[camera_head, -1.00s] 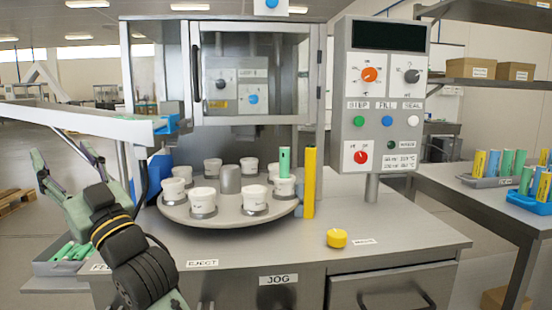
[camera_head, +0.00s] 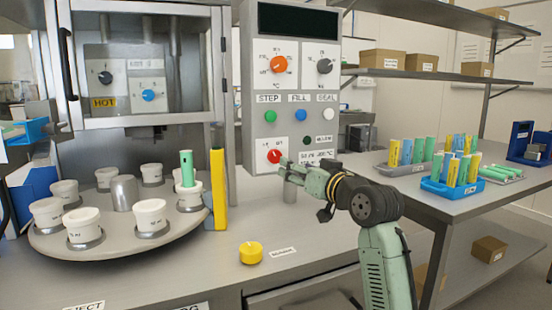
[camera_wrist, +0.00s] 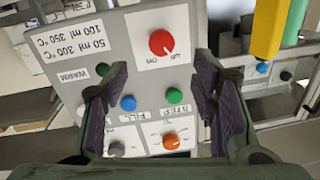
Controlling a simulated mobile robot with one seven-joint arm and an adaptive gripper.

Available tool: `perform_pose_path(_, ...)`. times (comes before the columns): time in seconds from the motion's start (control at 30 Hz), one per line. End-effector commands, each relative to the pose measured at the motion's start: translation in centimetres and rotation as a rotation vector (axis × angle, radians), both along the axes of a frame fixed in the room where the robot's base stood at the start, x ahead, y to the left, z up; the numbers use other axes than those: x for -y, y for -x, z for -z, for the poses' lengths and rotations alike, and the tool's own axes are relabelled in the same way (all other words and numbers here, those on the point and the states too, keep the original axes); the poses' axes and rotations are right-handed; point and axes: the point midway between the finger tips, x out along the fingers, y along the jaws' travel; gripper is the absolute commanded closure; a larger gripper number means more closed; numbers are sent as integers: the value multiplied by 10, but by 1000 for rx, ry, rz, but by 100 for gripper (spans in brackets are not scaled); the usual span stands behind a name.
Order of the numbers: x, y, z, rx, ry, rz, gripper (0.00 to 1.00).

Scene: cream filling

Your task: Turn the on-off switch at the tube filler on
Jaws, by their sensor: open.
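The tube filler's control panel (camera_head: 290,90) stands upright at the back centre, with a red on-off switch (camera_head: 275,156) on a white plate at its lower left. My gripper (camera_head: 284,170) is at the panel's lower edge, just right of and below the switch, partly overlapping the plate. The wrist view shows the panel upside down, with the red switch (camera_wrist: 161,42) between and beyond the two open dark finger pads (camera_wrist: 160,72). Nothing is between the fingers. The switch looks apart from both pads. Its white mark points to the lower right there, but its setting is unclear.
Orange and grey knobs and green, blue and white buttons are on the same panel. A turntable (camera_head: 52,246) with white cups stands left. A yellow post (camera_head: 218,190) is beside it. A yellow cap (camera_head: 251,253) lies on the counter. Tube trays stand on the right table (camera_head: 400,190).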

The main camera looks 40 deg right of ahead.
Motion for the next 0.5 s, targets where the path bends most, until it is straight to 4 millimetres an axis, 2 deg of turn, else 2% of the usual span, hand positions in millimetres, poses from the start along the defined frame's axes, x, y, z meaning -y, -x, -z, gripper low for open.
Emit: perform_pose_path(0.5,12,-87,-2,0,1,-2,47)
